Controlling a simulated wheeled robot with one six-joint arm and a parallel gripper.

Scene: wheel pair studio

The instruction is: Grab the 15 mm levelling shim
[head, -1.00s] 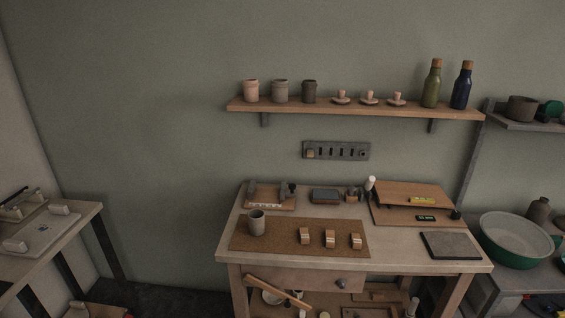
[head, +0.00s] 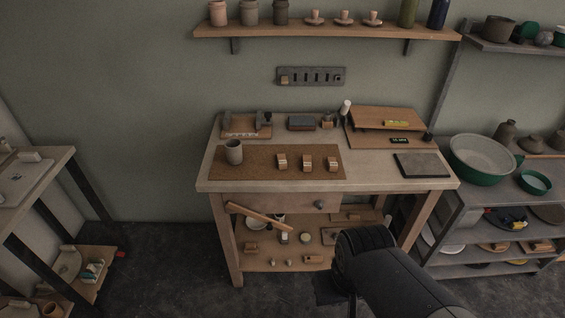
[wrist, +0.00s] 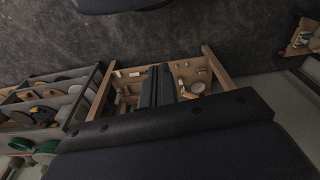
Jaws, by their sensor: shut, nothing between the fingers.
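Three small wooden blocks (head: 307,163) with pale and brown bands stand in a row on the brown cork mat (head: 265,174) on the bench. They may be the shims, but no size marking is readable, so I cannot tell which one is 15 mm. My gripper (wrist: 159,70) shows in the wrist view with its two dark fingers together and nothing between them. Beyond the fingers lies the bench's lower shelf with its loose items. In the head view my dark arm is in front of the bench at lower right, apart from the blocks.
A grey cup (head: 234,152) stands left of the blocks on the mat. A dark square slab (head: 421,165) lies at the bench's right. A slanted wooden stand (head: 386,119) holds a yellow level. A shelf unit with a green-and-white bowl (head: 481,161) stands to the right.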

